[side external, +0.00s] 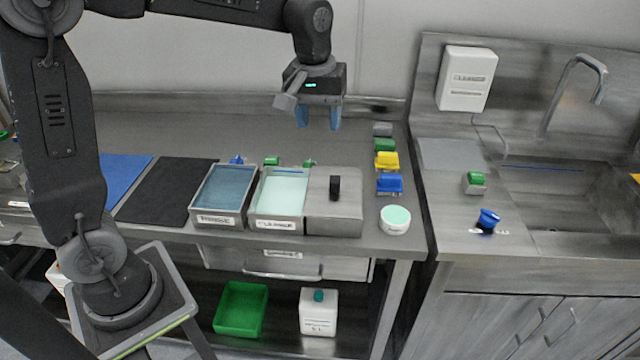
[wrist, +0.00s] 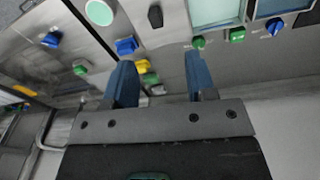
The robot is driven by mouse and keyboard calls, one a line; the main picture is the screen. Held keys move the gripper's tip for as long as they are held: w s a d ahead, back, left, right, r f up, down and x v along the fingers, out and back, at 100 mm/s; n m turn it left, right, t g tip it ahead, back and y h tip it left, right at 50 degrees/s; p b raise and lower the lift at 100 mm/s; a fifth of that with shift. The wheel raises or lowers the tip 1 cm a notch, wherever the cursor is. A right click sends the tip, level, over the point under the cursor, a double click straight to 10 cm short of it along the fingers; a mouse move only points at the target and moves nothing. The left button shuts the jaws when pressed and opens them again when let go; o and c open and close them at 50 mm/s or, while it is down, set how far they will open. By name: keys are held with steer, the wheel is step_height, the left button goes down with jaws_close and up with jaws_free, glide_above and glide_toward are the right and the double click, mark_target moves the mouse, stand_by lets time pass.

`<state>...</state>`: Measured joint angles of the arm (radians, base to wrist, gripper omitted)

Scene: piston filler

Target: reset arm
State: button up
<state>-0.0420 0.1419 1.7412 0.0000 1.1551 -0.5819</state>
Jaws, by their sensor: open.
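My gripper (side external: 318,117) hangs in the air above the back of the steel bench, pointing down. Its two blue fingers are apart with nothing between them. In the wrist view the gripper (wrist: 162,82) also shows open and empty, with the bench surface beyond the fingertips. My arm reaches across the top of the side view, well above the trays.
Below stand a rinse tray (side external: 224,196), a tray of pale liquid (side external: 281,196) and a lidded steel tray (side external: 335,203). A round pale green-topped tub (side external: 395,219) and blue (side external: 389,184) and yellow (side external: 387,161) blocks stand right. A sink (side external: 565,195) lies far right.

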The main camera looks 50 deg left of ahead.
steer(key=s+d+m+t, duration=0.1)
steer(key=s+m+t, duration=0.3)
steer(key=s, duration=1.6)
steer(key=m, duration=0.3)
steer(key=shift+s+d, duration=0.15)
steer(key=shift+d, duration=0.2)
steer(key=shift+o, duration=0.2)
steer(key=shift+r, duration=0.1)
stand_by(1.0)
